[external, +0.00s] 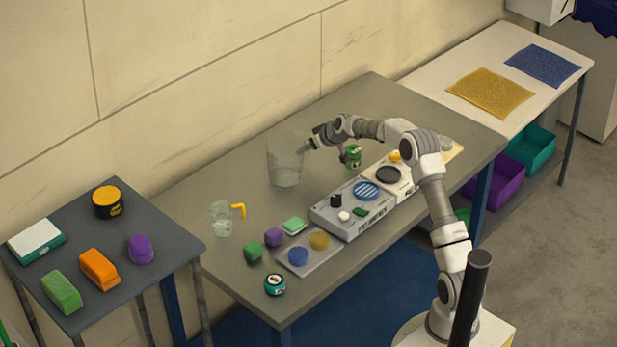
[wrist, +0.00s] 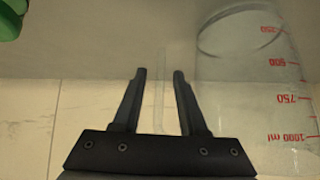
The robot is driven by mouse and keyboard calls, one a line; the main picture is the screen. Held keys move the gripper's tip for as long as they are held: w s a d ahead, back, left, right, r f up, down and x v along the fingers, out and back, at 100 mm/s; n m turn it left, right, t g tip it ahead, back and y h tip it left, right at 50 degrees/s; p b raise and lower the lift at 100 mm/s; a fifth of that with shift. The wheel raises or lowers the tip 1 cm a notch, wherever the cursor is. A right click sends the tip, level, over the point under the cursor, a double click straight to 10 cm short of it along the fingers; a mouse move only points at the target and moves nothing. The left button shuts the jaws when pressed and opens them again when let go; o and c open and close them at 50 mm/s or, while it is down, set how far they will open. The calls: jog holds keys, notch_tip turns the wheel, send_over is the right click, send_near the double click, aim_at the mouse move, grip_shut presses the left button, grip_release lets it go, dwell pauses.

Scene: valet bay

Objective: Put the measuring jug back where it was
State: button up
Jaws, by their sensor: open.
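The measuring jug (external: 285,166) is a large clear vessel standing upright on the grey bench (external: 240,165) near the wall. In the wrist view the jug (wrist: 250,100) fills the right side, with a red scale up to 1000 ml. My gripper (external: 313,141) is at the jug's upper right side. In the wrist view my gripper (wrist: 160,72) is open, with a faint clear upright strip between its fingers, perhaps the jug's handle. I cannot tell whether the fingers touch it.
A green can (external: 353,156) stands right of the jug, below my arm. A smaller clear vessel (external: 221,219) with a yellow handle or straw stands to its left. A grey panel (external: 350,210) with small items lies in front. The bench between jug and wall is clear.

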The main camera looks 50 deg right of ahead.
jog(key=shift+r, duration=0.2)
jog(key=v, duration=1.2)
